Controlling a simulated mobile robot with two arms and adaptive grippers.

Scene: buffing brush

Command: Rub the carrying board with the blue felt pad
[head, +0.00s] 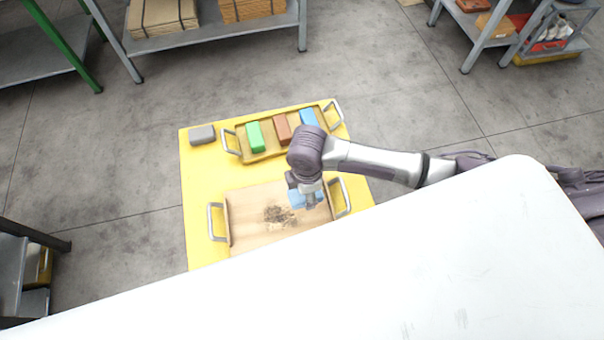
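The carrying board (250,205) is a light wooden board with metal handles at its left and right ends. It lies on a yellow table and has a dark, speckled smudge (280,215) near its middle. My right gripper (309,199) reaches in from the right, pointing down over the board's right half. It is shut on a blue felt pad (295,199), at or just above the board, right of the smudge. Contact between pad and board cannot be made out. The gripper partly covers the pad. My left gripper is not in view.
Behind the board, a tray with metal handles (263,157) holds a green block (255,136), a brown block (281,128) and another blue block (309,117). A grey block (202,135) sits on the yellow table (200,180) at back left. A white surface (400,270) fills the foreground.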

